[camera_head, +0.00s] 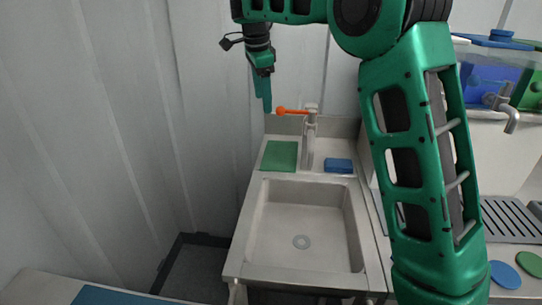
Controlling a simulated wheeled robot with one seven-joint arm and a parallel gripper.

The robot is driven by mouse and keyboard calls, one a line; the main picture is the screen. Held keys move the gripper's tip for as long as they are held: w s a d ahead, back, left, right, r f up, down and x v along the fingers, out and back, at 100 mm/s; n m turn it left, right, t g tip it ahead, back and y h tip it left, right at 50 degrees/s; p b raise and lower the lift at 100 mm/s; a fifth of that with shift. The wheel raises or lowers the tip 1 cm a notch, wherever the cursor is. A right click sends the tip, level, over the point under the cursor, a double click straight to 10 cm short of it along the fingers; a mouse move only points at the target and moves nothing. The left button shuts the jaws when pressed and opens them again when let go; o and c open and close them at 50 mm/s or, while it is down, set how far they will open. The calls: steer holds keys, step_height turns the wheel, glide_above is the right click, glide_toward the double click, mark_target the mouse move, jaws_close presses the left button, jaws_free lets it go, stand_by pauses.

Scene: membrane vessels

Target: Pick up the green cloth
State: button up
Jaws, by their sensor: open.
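The green cloth (279,155) is a flat green rectangle lying on the back left ledge of the metal sink, left of the tap. My gripper (265,100) hangs down from my green arm at the upper middle of the view. Its fingers point downward and appear above the cloth in the picture, apart from it. They are seen edge-on, and nothing shows held in them. My arm covers part of the view right of the sink.
The metal sink (254,235) has an empty basin. Its tap (310,140) with an orange lever (292,111) stands just right of the cloth. A blue cloth (338,166) lies right of the tap. A corrugated wall (110,110) rises at the left. Blue and green containers (488,82) stand at the right.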

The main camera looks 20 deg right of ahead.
steer(key=shift+s+d+f+m+g+h, duration=0.4)
steer(key=shift+d+f, duration=0.5)
steer(key=shift+f, duration=2.9)
steer(key=shift+s+d+f+m+g+h, duration=0.35)
steer(key=shift+d+f, duration=0.5)
steer(key=shift+f, duration=3)
steer(key=shift+s+d+f+m+g+h, duration=0.25)
steer(key=shift+d+f+g+h, duration=0.5)
steer(key=shift+f, duration=3.05)
steer(key=shift+d, duration=0.15)
steer(key=shift+c, duration=0.2)
steer(key=shift+f, duration=0.1)
jaws_close()
step_height(320, 180, up, 12)
step_height(320, 180, up, 9)
glide_above(284, 169)
steer(key=a, duration=0.1)
steer(key=shift+w+a, duration=0.2)
steer(key=shift+w, duration=0.15)
